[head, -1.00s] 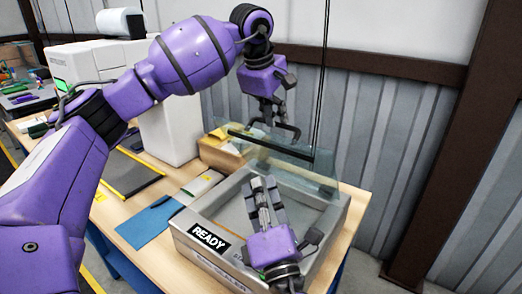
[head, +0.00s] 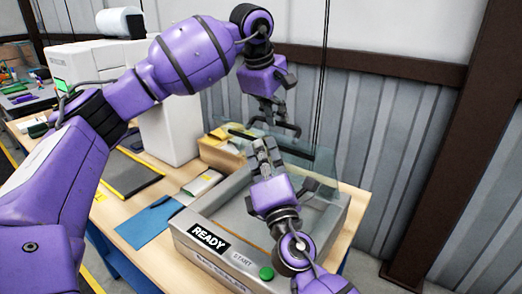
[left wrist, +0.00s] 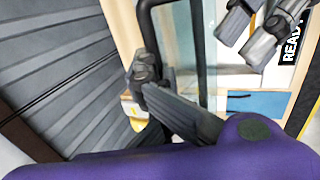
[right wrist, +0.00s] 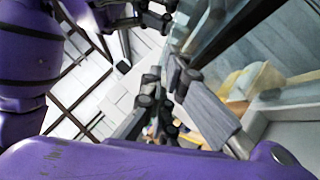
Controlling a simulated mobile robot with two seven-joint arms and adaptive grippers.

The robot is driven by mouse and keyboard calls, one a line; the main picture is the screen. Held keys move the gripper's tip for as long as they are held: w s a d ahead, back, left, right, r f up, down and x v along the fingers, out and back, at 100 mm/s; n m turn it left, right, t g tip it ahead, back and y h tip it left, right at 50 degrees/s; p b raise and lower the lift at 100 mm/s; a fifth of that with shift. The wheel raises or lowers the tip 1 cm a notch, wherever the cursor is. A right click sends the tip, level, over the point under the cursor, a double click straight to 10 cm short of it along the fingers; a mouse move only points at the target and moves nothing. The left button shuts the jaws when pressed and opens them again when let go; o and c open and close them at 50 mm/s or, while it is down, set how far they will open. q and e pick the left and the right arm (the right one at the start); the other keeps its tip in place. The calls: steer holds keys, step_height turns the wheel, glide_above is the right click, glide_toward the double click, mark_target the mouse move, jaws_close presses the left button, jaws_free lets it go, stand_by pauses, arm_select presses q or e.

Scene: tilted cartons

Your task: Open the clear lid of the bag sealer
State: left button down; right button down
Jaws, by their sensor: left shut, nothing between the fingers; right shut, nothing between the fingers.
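The bag sealer (head: 228,250) is a grey box with a READY label and a green START button (head: 266,273). Its clear lid (head: 322,165) stands tilted up at the back, with a dark bar (head: 240,135) along its upper edge; the pane also shows in the left wrist view (left wrist: 180,50). My left gripper (head: 278,125) is shut and empty, just above the lid's upper edge. My right gripper (head: 264,150) is shut and empty, over the sealer at the lid's pane, its fingers pointing up. I cannot tell whether either touches the lid.
A cardboard box (head: 218,155) stands behind the sealer's left corner. A blue sheet (head: 148,224) and a black, yellow-edged mat (head: 130,172) lie left on the wooden table. A white machine (head: 168,130) stands behind them. A corrugated wall is close behind.

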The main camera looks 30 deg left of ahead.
steer(key=shift+w+r, duration=0.65)
steer(key=shift+w, duration=0.1)
steer(key=shift+d, duration=0.1)
arm_select(q)
steer(key=c, duration=1.9)
jaws_free()
steer(key=shift+s, duration=0.1)
arm_select(e)
steer(key=shift+s, duration=0.15)
arm_select(q)
steer(key=shift+f, duration=0.1)
